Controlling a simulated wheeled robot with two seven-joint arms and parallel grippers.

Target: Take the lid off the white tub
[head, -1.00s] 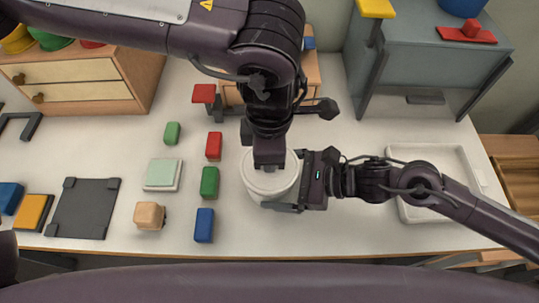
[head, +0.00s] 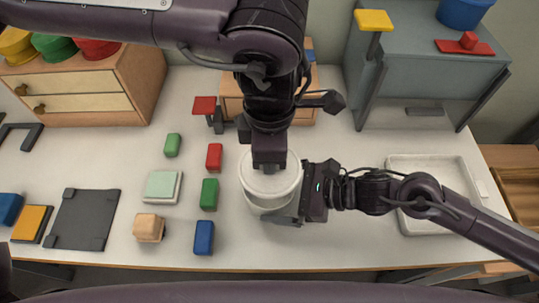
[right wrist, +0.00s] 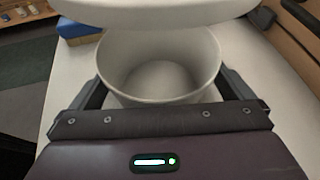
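The white lid (head: 285,186) hangs above the white tub (head: 256,206). The right wrist view shows a clear gap between the raised lid (right wrist: 155,12) and the open rim of the tub (right wrist: 160,92), which looks empty inside and stands upright on the table. My left gripper (head: 269,164) comes down from above onto the middle of the lid and holds it up; its fingertips and the grip point are mostly hidden. My right gripper (right wrist: 165,88) has a finger on each side of the tub's wall and appears closed on it.
Red (head: 214,157), green (head: 209,194) and blue (head: 204,237) blocks stand left of the tub. A shallow white tray (head: 396,165) lies to the right. A small wooden drawer unit (head: 305,105) stands behind. The table between tub and front edge is clear.

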